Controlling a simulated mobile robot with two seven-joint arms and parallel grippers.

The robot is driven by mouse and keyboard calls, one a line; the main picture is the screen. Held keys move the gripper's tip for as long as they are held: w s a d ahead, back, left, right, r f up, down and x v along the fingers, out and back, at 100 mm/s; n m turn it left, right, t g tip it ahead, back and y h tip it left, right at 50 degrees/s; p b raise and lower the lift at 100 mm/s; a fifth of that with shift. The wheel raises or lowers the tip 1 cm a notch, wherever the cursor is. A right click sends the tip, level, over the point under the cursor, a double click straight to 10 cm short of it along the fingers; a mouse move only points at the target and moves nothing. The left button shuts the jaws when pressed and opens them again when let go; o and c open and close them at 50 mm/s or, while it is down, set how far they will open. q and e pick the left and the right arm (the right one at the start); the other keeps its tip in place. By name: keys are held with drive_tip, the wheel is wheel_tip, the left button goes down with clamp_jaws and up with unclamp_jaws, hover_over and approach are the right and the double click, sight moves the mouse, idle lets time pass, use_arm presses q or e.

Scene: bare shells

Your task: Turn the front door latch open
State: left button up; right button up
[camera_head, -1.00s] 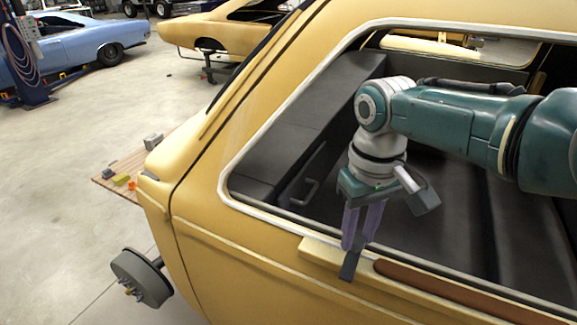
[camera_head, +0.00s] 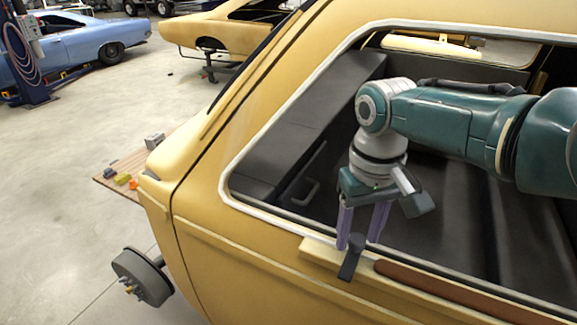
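The front door latch (camera_head: 350,262) is a short dark grey lever on the cream sill strip (camera_head: 318,250) of the yellow door, just below the window opening. It stands tilted, its rounded upper end leaning right. My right gripper (camera_head: 358,243) points down with two purple fingers spread apart. One fingertip is left of the latch's upper end and the other is right of it. I see a gap on the right side; whether the left finger touches is hard to tell. My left gripper is not in view.
The yellow car shell (camera_head: 260,250) fills the middle and right. A brown armrest strip (camera_head: 440,288) lies right of the latch. A wheel hub (camera_head: 142,277) juts out at lower left. A wooden board (camera_head: 118,168) with small items lies behind. The floor at left is open.

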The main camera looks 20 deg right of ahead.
sight(358, 238)
drive_tip(key=shift+o, duration=0.5)
wheel_tip(358, 238, up, 10)
drive_tip(key=shift+p, duration=0.4)
